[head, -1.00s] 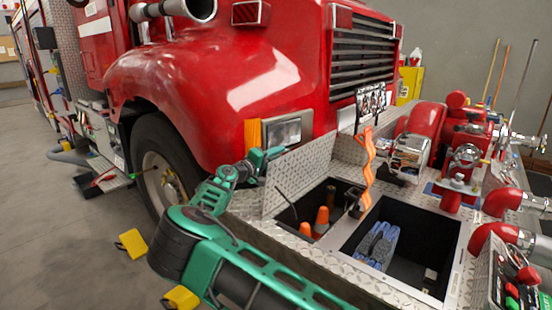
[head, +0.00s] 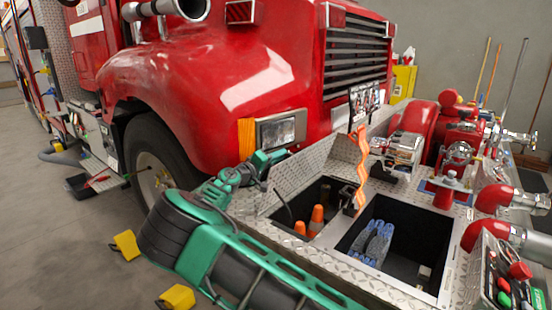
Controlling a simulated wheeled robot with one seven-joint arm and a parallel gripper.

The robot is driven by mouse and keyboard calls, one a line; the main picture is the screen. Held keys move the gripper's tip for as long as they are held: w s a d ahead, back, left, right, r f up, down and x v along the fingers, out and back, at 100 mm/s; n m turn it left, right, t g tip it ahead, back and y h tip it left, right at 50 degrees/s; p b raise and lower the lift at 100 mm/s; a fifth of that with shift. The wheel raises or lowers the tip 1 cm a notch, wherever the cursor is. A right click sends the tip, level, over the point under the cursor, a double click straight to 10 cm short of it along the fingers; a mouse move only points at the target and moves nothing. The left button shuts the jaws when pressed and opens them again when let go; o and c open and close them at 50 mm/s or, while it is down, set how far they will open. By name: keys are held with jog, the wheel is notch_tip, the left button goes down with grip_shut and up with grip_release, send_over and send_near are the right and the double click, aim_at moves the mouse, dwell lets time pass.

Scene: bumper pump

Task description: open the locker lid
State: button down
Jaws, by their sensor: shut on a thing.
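The locker lid (head: 318,158) is a grey diamond-plate panel on the truck's front bumper. It stands raised and tilted behind the left compartment (head: 290,213), which is uncovered. My gripper (head: 277,157), at the end of my green arm, is shut at the lid's upper left edge. The fingertips are small and partly hidden, so the exact grip is hard to see. Orange traffic cones (head: 317,219) stand inside the open compartment.
An orange strap (head: 361,170) hangs at the lid's right end. An open compartment (head: 405,240) with blue gloves (head: 375,243) lies to the right. Red pump fittings (head: 460,150) and a control panel (head: 510,280) stand further right. The headlight (head: 277,131) and red fender are close behind my gripper.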

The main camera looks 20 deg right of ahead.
jog(key=shift+f, duration=0.4)
jog(key=c, duration=1.9)
grip_release()
jog(key=shift+a, duration=0.1)
jog(key=shift+o, duration=0.4)
jog(key=shift+r, duration=0.1)
jog(key=v, duration=1)
jog(key=shift+s+a, duration=0.2)
jog(key=shift+a, duration=0.05)
